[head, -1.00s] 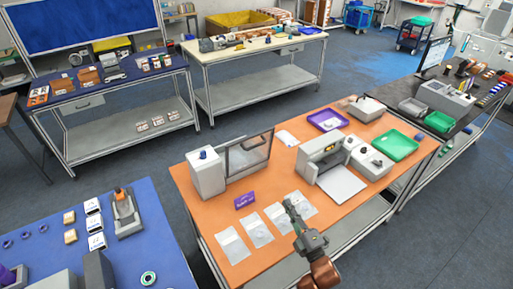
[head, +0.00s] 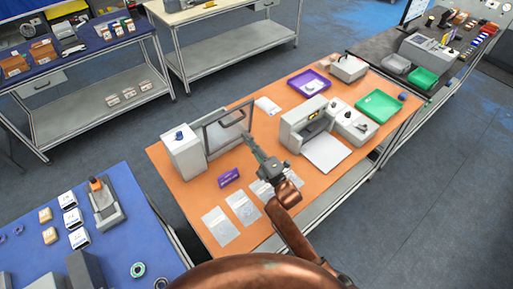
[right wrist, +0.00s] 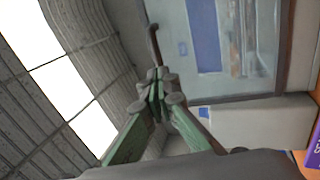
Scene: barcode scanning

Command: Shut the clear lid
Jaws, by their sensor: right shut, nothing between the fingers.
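The clear lid (head: 222,136) is a see-through panel in a dark frame. It stands upright, raised, beside the white-grey box (head: 182,155) on the orange table. In the right wrist view the clear lid (right wrist: 232,40) fills the upper right, with a thin dark bar, likely its handle (right wrist: 153,42), just beyond the fingertips. My right gripper (head: 246,138) is shut and empty, close to the lid's right side; I cannot tell whether it touches. Its green fingers meet in the right wrist view (right wrist: 157,88). My left gripper is not in view.
A purple box (head: 229,177) and several clear bags (head: 220,226) lie in front on the orange table (head: 190,195). A grey printer-like machine (head: 305,122) stands right of my gripper. Purple (head: 309,83) and green (head: 381,106) trays lie farther back.

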